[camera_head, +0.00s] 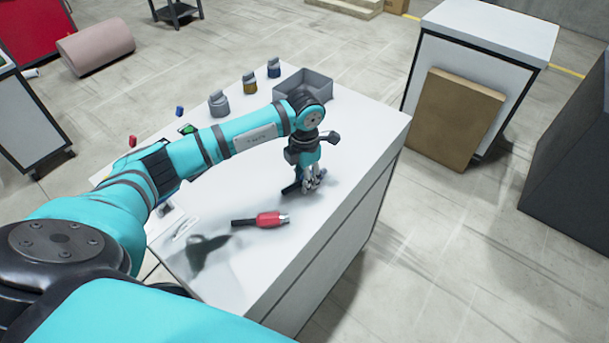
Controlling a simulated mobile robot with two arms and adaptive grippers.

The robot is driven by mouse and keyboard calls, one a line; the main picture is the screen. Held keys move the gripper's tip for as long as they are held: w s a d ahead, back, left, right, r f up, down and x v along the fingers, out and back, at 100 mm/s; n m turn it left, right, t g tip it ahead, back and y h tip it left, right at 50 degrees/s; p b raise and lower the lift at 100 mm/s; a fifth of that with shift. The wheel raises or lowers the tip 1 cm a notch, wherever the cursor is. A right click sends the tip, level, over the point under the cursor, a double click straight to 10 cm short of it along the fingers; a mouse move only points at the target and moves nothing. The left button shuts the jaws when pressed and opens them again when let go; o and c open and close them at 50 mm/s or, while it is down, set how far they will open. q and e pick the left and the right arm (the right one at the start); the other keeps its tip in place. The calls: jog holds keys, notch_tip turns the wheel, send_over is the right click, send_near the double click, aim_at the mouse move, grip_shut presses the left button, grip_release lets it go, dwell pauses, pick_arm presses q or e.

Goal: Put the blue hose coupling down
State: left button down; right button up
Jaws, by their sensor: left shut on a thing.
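My left gripper (313,183) points down at the white worktop (240,262), right of its middle. It is shut on the blue hose coupling (291,188), a small dark-blue piece showing at the left of the fingers. The fingers hide part of it. The coupling is at or just above the worktop; I cannot tell whether it touches. A red hose coupling (268,219) with a black end and a metal tip lies on the worktop, in front and to the left of the gripper, apart from it. My right gripper is not in view.
A grey open bin (318,87) stands at the back of the worktop, behind my left wrist. The front right of the worktop is clear. A brown board (455,120) leans against a white cabinet (495,30).

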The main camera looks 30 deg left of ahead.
pick_arm(q)
jog(key=shift+f, duration=0.15)
jog(key=c, duration=1)
grip_release()
jog(key=shift+r, duration=0.35)
notch_tip(320, 180, up, 12)
jog(key=b, duration=0.3)
jog(key=shift+f+b, duration=0.1)
jog(key=shift+b, duration=0.3)
